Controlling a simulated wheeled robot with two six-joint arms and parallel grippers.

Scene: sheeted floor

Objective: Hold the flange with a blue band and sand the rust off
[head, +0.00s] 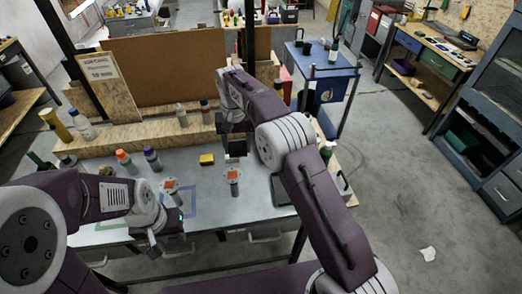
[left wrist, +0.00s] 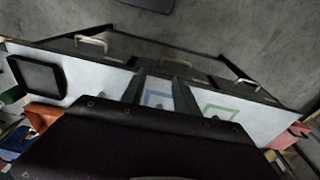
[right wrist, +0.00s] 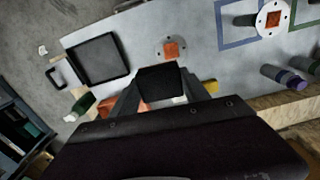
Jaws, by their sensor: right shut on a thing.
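Two flanges with orange rust patches on their round tops stand on the table. One flange (head: 171,185) is at the left, by the blue tape square (head: 193,203); the other flange (head: 232,175) is right of it. They also show in the right wrist view, the left one (right wrist: 273,17) and the right one (right wrist: 170,48). I cannot make out a blue band on either stem. My right gripper (head: 235,139) is shut on a dark block (right wrist: 160,83), held above and behind the right flange. My left gripper (left wrist: 159,87) is open and empty near the table's front.
A dark tray (right wrist: 98,58) lies at the table's right end. A yellow block (head: 207,159) lies behind the flanges. Bottles (head: 153,159) stand at the back left, and others stand on the wooden shelf (head: 140,140). A green tape outline (left wrist: 220,113) marks the table's left part.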

